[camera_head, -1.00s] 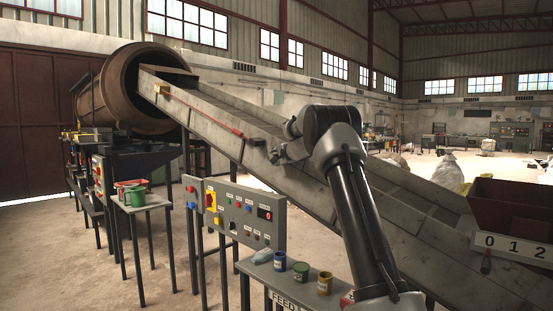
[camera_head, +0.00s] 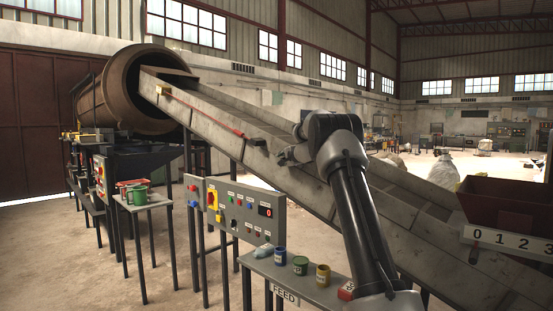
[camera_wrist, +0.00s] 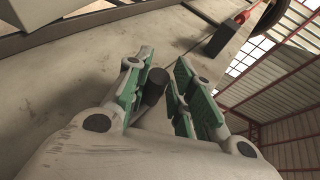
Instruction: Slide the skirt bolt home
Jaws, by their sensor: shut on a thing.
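My gripper (camera_wrist: 160,75) is shut, with green-padded fingers on both sides of a short dark cylinder (camera_wrist: 152,88). The cylinder looks like the skirt bolt's knob; the rest of the bolt is hidden behind the fingers. In the head view my gripper (camera_head: 286,156) is at the near side of the sloping conveyor (camera_head: 210,115), small and partly hidden by my arm. The knob cannot be made out there.
A dark block (camera_wrist: 222,38) with a red rod end (camera_wrist: 243,17) sits beyond the fingers on the conveyor side. A control panel (camera_head: 236,208) and a bench (camera_head: 310,285) with cups stand below. A red hopper (camera_head: 510,205) is at right.

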